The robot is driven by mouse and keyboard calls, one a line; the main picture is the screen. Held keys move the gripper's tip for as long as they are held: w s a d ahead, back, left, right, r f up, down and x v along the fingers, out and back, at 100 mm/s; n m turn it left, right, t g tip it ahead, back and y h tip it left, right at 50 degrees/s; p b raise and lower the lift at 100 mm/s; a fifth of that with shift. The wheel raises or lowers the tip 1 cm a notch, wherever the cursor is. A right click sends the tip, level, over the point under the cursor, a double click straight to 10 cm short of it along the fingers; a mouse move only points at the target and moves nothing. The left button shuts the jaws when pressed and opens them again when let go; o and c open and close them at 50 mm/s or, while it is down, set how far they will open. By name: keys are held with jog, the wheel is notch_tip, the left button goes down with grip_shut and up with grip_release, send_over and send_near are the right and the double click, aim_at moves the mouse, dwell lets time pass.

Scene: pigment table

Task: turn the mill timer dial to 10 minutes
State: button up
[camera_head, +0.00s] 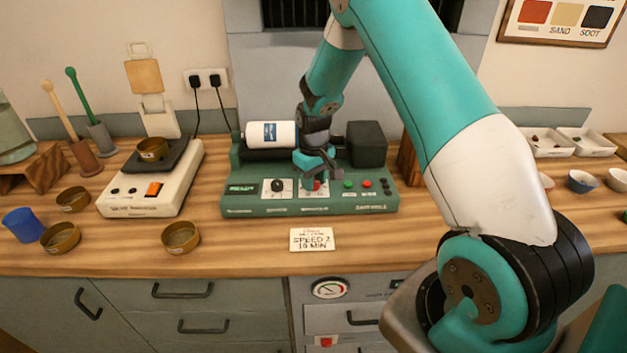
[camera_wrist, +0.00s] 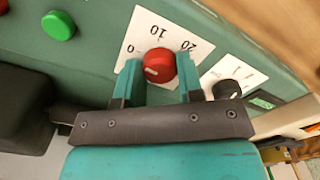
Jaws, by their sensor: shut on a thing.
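The green mill (camera_head: 235,205) stands on the wooden table in the head view. In the head view my gripper (camera_head: 316,172) mostly covers the dial.
A black knob (camera_head: 277,185) on its own white plate is beside the dial. Green and red buttons (camera_head: 367,184) are on the dial's other side. A card (camera_head: 312,240) reading "SPEED 2 10 MIN" lies in front. A white roller (camera_head: 270,134) is behind.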

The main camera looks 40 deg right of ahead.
jog(key=m+b, duration=0.1)
jog(key=m, duration=0.9)
jog(key=shift+w+r+b, duration=0.1)
jog(key=shift+b, duration=0.25)
jog(key=shift+m, duration=0.3)
jog(key=o, duration=0.9)
notch_tip(320, 180, up, 17)
jog(key=b, duration=0.2)
jog(key=shift+r+b, duration=0.2)
jog(key=shift+b, duration=0.1)
jog(key=shift+a, duration=0.1)
jog(key=s+a+r+n+y, duration=0.1)
jog(key=s+a+r+n, duration=0.2)
jog(key=s+a+n, duration=0.85)
jog(key=s+a+n+y, duration=0.1)
jog(key=s+a, duration=0.3)
jog(key=s, duration=0.1)
jog(key=s+a+n+y, duration=0.1)
jog(key=s+a+n, duration=0.1)
jog(key=s+a, duration=0.2)
jog(key=s+a+n+y, duration=0.1)
jog(key=s+a+n, duration=0.1)
jog(key=s+a, duration=0.2)
jog(key=shift+s+a+f+n, duration=0.1)
jog(key=shift+s+a+n, duration=0.05)
jog(key=shift+s, duration=0.8)
jog(key=shift+s+a+f+n, duration=0.1)
jog(key=shift+s+a, duration=0.05)
jog(key=shift+s, duration=0.8)
